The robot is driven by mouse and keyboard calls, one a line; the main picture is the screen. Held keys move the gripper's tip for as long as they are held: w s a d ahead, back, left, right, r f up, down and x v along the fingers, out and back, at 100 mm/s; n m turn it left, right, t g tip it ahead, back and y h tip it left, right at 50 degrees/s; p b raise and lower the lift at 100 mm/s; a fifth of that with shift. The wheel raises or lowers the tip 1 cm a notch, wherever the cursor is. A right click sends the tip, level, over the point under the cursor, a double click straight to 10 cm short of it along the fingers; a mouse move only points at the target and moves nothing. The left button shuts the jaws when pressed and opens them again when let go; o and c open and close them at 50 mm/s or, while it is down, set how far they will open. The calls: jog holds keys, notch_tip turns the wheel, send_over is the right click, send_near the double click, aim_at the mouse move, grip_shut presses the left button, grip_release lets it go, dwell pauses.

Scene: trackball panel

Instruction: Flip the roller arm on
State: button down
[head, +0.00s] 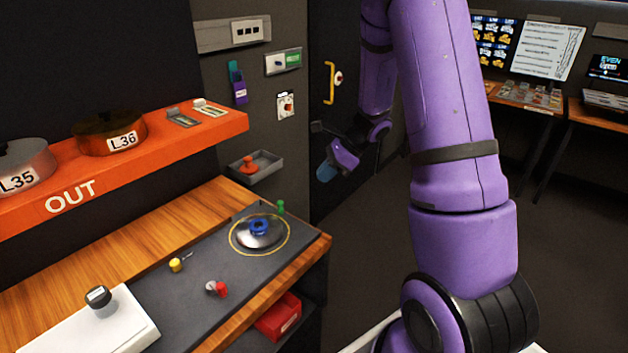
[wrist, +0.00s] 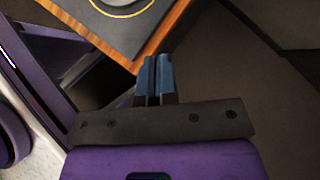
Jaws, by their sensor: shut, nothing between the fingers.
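A dark panel (head: 165,285) lies on the wooden desk. It bears a domed trackball (head: 258,238) with a blue top inside a yellow ring. Around it are a green knob (head: 281,207), a small yellow-capped lever (head: 176,265) and a red-and-grey knob (head: 220,289). I cannot tell which of these is the roller arm. My gripper (head: 325,172) is shut and empty, in the air beyond the desk's right corner and apart from the panel. In the wrist view its blue fingertips (wrist: 157,65) are together below the desk corner, and part of the yellow ring (wrist: 122,12) shows.
An orange shelf (head: 190,145) marked OUT overhangs the desk's back, carrying round canisters. A grey tray with a red knob (head: 249,165) is on the wall. A white box (head: 75,325) with a black knob stands front left. A red bin (head: 279,318) is under the desk.

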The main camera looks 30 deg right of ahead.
jog(key=x, duration=0.7)
jog(key=a+r+x, duration=0.1)
jog(key=x, duration=0.2)
jog(key=shift+w+a+f, duration=0.25)
jog(key=shift+w+a, duration=0.05)
jog(key=shift+w, duration=0.1)
jog(key=shift+w+a, duration=0.25)
jog(key=shift+a, duration=0.2)
jog(key=shift+s+a, duration=0.1)
jog(key=shift+a, duration=0.05)
jog(key=shift+s+a+m+t, duration=0.1)
jog(key=shift+a+m+t, duration=0.05)
jog(key=shift+m+t, duration=0.2)
